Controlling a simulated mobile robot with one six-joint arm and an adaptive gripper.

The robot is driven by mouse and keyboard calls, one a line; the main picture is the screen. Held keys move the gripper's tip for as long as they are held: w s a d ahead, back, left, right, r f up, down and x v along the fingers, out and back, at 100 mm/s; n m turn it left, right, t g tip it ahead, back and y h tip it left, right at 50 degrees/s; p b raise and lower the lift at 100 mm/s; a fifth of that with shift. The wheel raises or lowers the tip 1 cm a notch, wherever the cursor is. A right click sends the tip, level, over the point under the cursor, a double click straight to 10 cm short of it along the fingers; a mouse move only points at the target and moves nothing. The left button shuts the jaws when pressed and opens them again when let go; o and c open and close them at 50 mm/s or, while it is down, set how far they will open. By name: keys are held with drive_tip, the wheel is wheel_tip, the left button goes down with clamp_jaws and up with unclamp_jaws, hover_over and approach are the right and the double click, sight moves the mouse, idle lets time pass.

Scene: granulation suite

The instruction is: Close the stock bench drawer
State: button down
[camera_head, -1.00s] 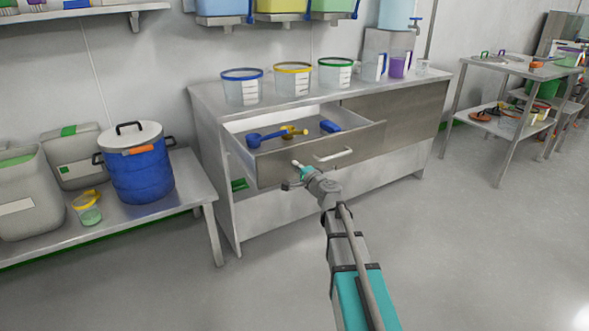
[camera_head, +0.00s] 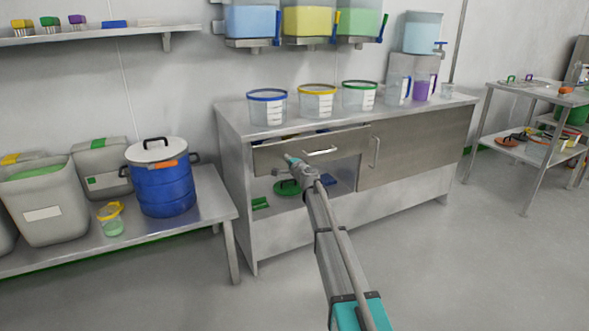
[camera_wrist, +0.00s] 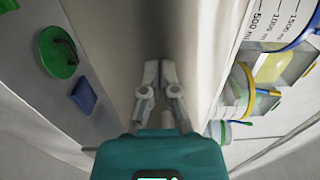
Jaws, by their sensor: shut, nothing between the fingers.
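The stock bench drawer's grey front (camera_head: 270,154) with its bar handle (camera_head: 320,152) stands slightly out from the bench (camera_head: 232,125). A narrow opening shows above the front, with bits of the blue and yellow contents in it. My gripper (camera_head: 291,160) is shut and empty, at the left part of the drawer front, left of the handle. In the wrist view the closed fingers (camera_wrist: 160,75) point at the pale drawer front (camera_wrist: 130,30). I cannot tell whether the tips touch it.
Graduated buckets (camera_head: 267,108) stand on the bench top. A closed cupboard panel (camera_head: 415,148) with a handle is right of the drawer. A green lid (camera_head: 287,187) lies on the open shelf below. A blue drum (camera_head: 160,185) stands on the left table. The front floor is clear.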

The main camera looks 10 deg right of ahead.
drive_tip(key=x, duration=0.6)
drive_tip(key=shift+w, duration=0.25)
drive_tip(key=shift+w+a, duration=0.1)
drive_tip(key=shift+w+r, duration=0.1)
drive_tip(key=v, duration=1.4)
drive_tip(key=shift+s, duration=0.35)
